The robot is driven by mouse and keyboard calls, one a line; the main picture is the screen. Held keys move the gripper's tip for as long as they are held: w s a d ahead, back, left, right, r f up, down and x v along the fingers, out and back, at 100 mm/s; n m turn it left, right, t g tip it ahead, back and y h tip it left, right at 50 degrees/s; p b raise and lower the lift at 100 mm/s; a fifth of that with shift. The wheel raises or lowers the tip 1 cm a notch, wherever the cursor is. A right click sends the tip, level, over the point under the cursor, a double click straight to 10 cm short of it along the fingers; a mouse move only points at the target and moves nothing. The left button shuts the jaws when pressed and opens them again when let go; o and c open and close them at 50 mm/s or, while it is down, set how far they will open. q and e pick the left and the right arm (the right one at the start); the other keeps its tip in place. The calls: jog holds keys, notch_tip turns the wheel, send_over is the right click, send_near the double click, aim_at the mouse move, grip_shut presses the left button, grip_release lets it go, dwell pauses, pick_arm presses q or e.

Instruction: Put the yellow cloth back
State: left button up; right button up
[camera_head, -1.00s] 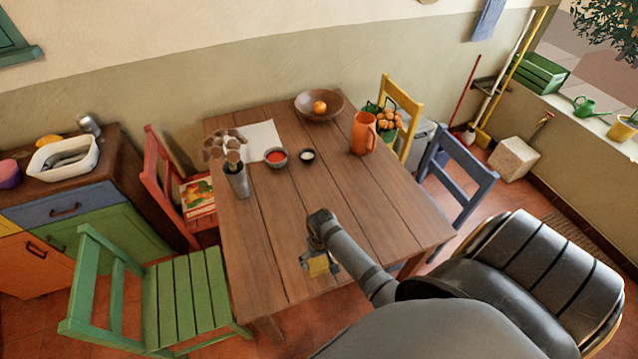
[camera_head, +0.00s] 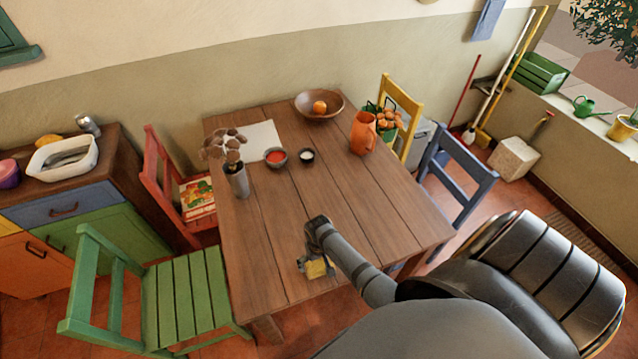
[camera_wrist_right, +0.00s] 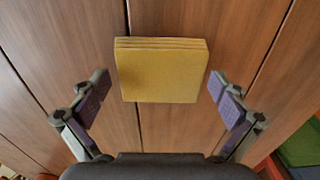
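The yellow cloth (camera_head: 318,269) is a folded square lying on the wooden table near its front edge. In the right wrist view the cloth (camera_wrist_right: 160,72) shows its layered edge, centred ahead of my fingers. My right gripper (camera_head: 316,267) is low over the front of the table at the cloth. In the right wrist view the right gripper (camera_wrist_right: 160,92) is open, one purple-padded finger on each side of the cloth with gaps between. How high the fingers are above the table is hard to tell. My left gripper is not in view.
The table (camera_head: 265,240) also holds a plant in a metal vase (camera_head: 237,180), red (camera_head: 275,157) and white (camera_head: 307,156) small bowls, an orange jug (camera_head: 363,134) and a fruit bowl (camera_head: 335,108). A green chair (camera_head: 180,295) stands front left, a blue chair (camera_head: 460,175) right.

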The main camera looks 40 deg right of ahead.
aim_at(319, 263)
jog(key=shift+r, duration=0.35)
notch_tip(319, 263, up, 12)
jog(key=shift+f, duration=0.2)
jog(key=shift+f, duration=0.1)
dwell(0.4)
